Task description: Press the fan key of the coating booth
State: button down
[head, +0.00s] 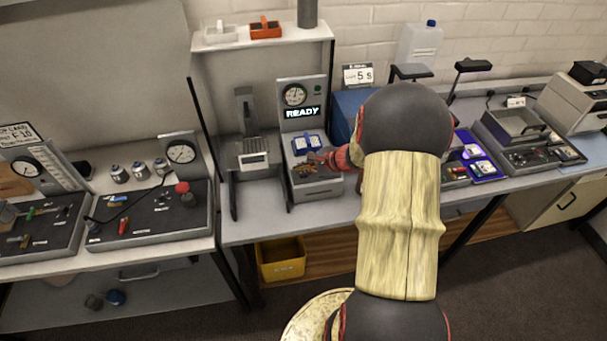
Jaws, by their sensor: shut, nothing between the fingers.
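My arm reaches from the bottom right over the bench, and its black and wooden-looking links hide part of the bench. My gripper (308,164) is small in the head view, its fingers shut and empty, pointing left. It is in front of a grey machine (304,95) with a round dial and a display reading READY, near the blue-framed piece (308,143) on its base. Whether it touches anything I cannot tell. A blue box (346,108) under a "5 s" sign (358,75) is partly hidden behind my arm. I cannot make out a labelled fan key or tell which unit is the coating booth.
A grey stand (250,135) is left of the READY machine. A left bench carries a panel (150,215) with a red knob, a dial and several small cans. Right of my arm are blue trays (475,155) and an open grey box (515,122). A yellow bin (281,260) stands below.

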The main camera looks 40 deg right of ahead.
jog(key=shift+f, duration=0.1)
jog(key=shift+f+b, duration=0.35)
jog(key=shift+b, duration=0.3)
jog(key=shift+f+b, duration=0.35)
jog(key=shift+b, duration=0.15)
dwell(0.6)
jog(key=shift+r, duration=0.15)
jog(key=shift+r+p, duration=0.5)
jog(key=shift+r, duration=0.2)
notch_tip(320, 180, up, 6)
jog(key=p, duration=0.3)
dwell(0.4)
dwell(0.4)
